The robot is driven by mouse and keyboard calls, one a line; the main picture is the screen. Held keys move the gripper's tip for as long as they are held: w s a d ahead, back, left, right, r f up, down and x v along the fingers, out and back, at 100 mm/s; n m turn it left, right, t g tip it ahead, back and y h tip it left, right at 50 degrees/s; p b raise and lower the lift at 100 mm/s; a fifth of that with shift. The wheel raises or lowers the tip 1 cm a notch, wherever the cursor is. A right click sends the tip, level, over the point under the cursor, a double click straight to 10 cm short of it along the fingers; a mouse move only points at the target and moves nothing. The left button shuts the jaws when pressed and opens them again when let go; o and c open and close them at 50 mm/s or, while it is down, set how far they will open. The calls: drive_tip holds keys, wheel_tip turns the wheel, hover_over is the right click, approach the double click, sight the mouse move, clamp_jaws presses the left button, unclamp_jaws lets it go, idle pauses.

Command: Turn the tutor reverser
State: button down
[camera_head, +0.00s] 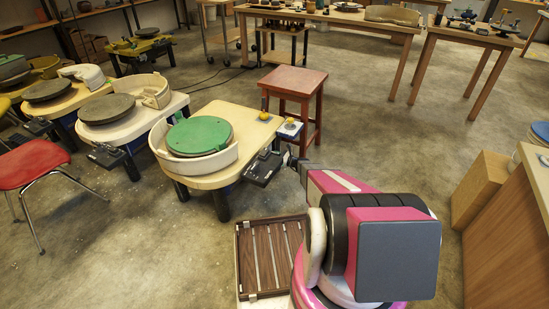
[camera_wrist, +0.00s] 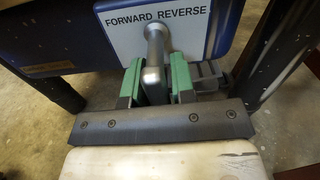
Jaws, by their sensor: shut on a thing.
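In the wrist view, the reverser is a grey metal lever (camera_wrist: 153,62) in front of a white plate (camera_wrist: 160,30) marked "FORWARD REVERSE". The plate is on the dark blue side of a pottery wheel. My gripper (camera_wrist: 156,84) has green-padded fingers on both sides of the lever and is shut on it. In the head view, my arm reaches toward the near wheel, which has a green wheel head (camera_head: 199,136) in a cream splash pan. The gripper and lever are hidden or too small to tell there.
A black pedal (camera_head: 263,168) sits beside the near wheel. A red stool (camera_head: 294,95) stands behind it. A slatted wooden rack (camera_head: 268,262) lies in front by my arm. More wheels and a red chair (camera_head: 32,168) are at left. The floor at right of the stool is clear.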

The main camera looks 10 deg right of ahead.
drive_tip(key=n, duration=0.6)
drive_tip(key=shift+w+d+r, duration=0.35)
drive_tip(key=shift+w, duration=0.05)
drive_tip(key=shift+n, duration=0.3)
drive_tip(key=c, duration=1.1)
unclamp_jaws()
drive_tip(key=v, duration=1)
drive_tip(key=shift+s+d, duration=0.25)
drive_tip(key=shift+d, duration=0.05)
